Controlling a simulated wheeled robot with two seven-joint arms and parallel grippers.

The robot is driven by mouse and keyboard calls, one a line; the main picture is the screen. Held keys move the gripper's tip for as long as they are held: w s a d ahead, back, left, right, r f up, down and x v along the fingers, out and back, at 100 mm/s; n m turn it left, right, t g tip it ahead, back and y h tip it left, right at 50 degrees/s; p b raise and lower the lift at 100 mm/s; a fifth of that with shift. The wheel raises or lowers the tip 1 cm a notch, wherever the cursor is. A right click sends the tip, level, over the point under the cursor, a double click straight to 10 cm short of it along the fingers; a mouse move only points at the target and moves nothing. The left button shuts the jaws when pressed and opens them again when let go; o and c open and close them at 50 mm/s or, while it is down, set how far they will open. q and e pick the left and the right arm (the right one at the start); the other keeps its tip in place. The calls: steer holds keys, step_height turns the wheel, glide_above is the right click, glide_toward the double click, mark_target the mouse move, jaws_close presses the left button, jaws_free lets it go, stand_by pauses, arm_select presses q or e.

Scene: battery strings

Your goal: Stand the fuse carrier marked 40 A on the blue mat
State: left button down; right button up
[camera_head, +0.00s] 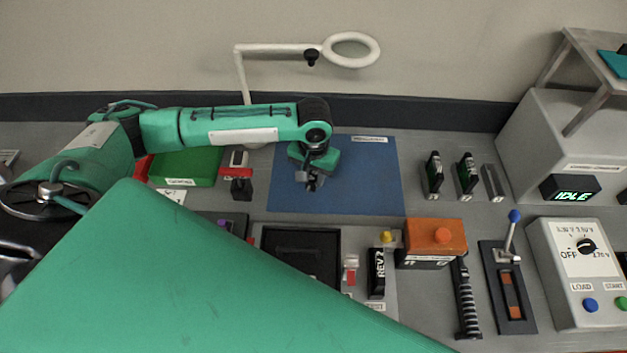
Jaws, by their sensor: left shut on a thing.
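The blue mat (365,185) lies flat at the middle back of the bench. My left gripper (314,184) is over the mat's left part, pointing down. It is shut on a small dark thing that looks like a fuse carrier, mostly hidden by the jaws; its marking cannot be read, nor can I tell if it touches the mat. Two dark fuse carriers with green labels, one on the left (433,175) and one on the right (467,172), stand right of the mat; their ratings are too small to read. My right gripper is out of view.
A grey metal slot piece (492,183) stands beside the carriers. A green box (186,166) and a red-and-black part (240,180) are left of the mat. An orange box (436,236) and a black tray (301,252) lie in front. The mat's right half is clear.

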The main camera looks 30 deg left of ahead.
mark_target(314, 183)
arm_select(q)
steer(key=shift+f, duration=1.8)
steer(key=c, duration=1.2)
jaws_free()
steer(key=shift+f, duration=0.1)
steer(key=shift+o, duration=0.2)
step_height(314, 183, up, 12)
steer(key=shift+f+b, duration=0.15)
steer(key=shift+b, duration=0.9)
steer(key=shift+r, duration=0.3)
